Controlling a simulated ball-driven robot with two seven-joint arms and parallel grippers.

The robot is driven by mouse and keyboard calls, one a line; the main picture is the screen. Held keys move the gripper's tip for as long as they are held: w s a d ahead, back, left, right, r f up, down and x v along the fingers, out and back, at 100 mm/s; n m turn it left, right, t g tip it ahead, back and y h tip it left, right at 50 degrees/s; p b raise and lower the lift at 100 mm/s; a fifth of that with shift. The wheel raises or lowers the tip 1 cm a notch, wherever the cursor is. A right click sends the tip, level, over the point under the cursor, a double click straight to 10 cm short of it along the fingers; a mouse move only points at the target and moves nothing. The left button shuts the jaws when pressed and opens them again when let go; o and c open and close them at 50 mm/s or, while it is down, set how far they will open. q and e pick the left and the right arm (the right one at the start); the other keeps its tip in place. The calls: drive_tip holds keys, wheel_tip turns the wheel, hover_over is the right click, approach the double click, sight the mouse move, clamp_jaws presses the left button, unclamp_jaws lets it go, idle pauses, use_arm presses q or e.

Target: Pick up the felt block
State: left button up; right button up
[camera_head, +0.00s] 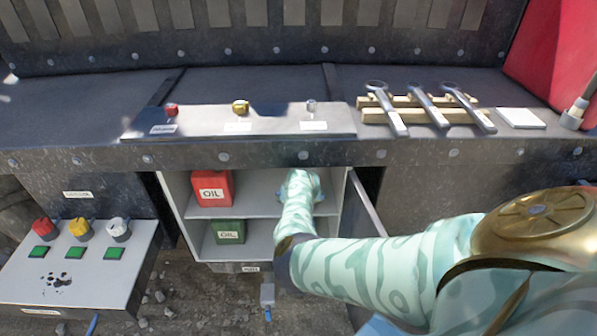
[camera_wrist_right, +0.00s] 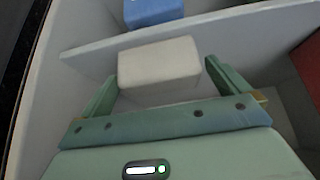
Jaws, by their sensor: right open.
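A pale off-white block (camera_wrist_right: 158,62), which I take to be the felt block, sits inside the cabinet in the right wrist view. My right gripper (camera_wrist_right: 162,76) is open, with one green finger at each side of the block's near part. I cannot tell whether either finger touches it. In the head view my right arm reaches into the upper shelf space of the cabinet, and the gripper (camera_head: 298,187) is at its right part. The block is hidden there behind my arm. My left gripper is not in view.
The open cabinet (camera_head: 271,178) holds a red oil can (camera_head: 212,188) on the upper shelf and a green one (camera_head: 229,232) below. A blue object (camera_wrist_right: 152,11) lies beyond a white shelf edge (camera_wrist_right: 200,27). Wrenches (camera_head: 425,107) lie on the bench above. A button console (camera_head: 75,270) stands left.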

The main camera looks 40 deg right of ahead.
drive_tip(key=shift+w+d+f, duration=0.15)
drive_tip(key=shift+f, duration=0.3)
drive_tip(key=shift+r, duration=0.15)
drive_tip(key=c, duration=0.9)
drive_tip(key=shift+r, duration=0.1)
